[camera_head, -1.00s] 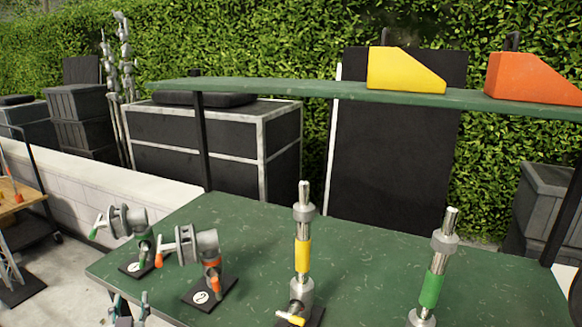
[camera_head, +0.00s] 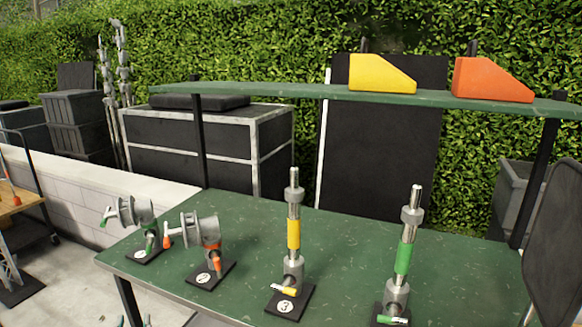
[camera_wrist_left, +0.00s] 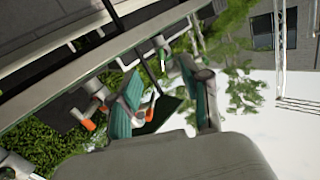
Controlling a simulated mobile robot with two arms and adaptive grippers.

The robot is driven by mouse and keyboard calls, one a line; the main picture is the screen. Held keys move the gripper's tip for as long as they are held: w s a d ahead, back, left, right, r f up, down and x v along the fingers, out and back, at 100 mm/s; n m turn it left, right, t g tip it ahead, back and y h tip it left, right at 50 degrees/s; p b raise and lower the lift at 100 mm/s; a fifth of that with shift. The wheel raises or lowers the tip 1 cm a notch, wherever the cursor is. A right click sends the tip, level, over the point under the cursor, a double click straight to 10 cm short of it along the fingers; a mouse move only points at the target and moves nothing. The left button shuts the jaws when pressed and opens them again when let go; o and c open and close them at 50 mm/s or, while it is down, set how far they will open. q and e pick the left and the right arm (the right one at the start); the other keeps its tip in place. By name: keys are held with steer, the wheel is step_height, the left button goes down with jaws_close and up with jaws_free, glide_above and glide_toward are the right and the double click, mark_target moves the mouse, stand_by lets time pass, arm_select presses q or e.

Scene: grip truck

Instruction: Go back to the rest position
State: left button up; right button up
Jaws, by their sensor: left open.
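My left gripper (camera_head: 133,321) shows only as two teal fingertips at the bottom edge of the head view, apart and with nothing between them. It is in front of the green table (camera_head: 190,312), clear of the fixtures on it. In the left wrist view my left gripper (camera_wrist_left: 152,72) has its two teal-lined fingers spread, and I see no object held. The rest of the left arm is hidden below the head view. My right gripper is not in view.
Clamp 1 (camera_head: 133,212), clamp 2 (camera_head: 197,229), the yellow-banded post (camera_head: 293,233) and the green-banded post (camera_head: 404,258) stand on the table. A shelf (camera_head: 300,92) above carries a yellow block (camera_head: 380,74) and an orange block (camera_head: 490,80). A dark panel (camera_head: 556,245) is at right.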

arm_select(q)
steer(key=s+d+f+m+g+h, duration=0.15)
steer(key=s+d+f, duration=0.25)
steer(key=f, duration=0.7)
steer(key=s+d+f+m+g+h, duration=0.1)
steer(key=s+d+f+g+h, duration=0.25)
steer(key=f, duration=0.75)
steer(key=s+d+f+m+g, duration=0.15)
steer(key=s+d+f, duration=0.3)
steer(key=f, duration=0.65)
steer(key=s+f+g, duration=0.2)
steer(key=s+f, duration=0.4)
steer(key=s, duration=0.6)
steer(key=s+f+g, duration=0.3)
steer(key=s+f, duration=0.3)
steer(key=s, duration=0.7)
steer(key=s+f+g, duration=0.3)
steer(key=s+f, duration=0.4)
steer(key=s, duration=0.6)
steer(key=shift+s+d+m+h, duration=0.25)
steer(key=shift+d+m+h, duration=0.05)
steer(key=shift+h, duration=0.1)
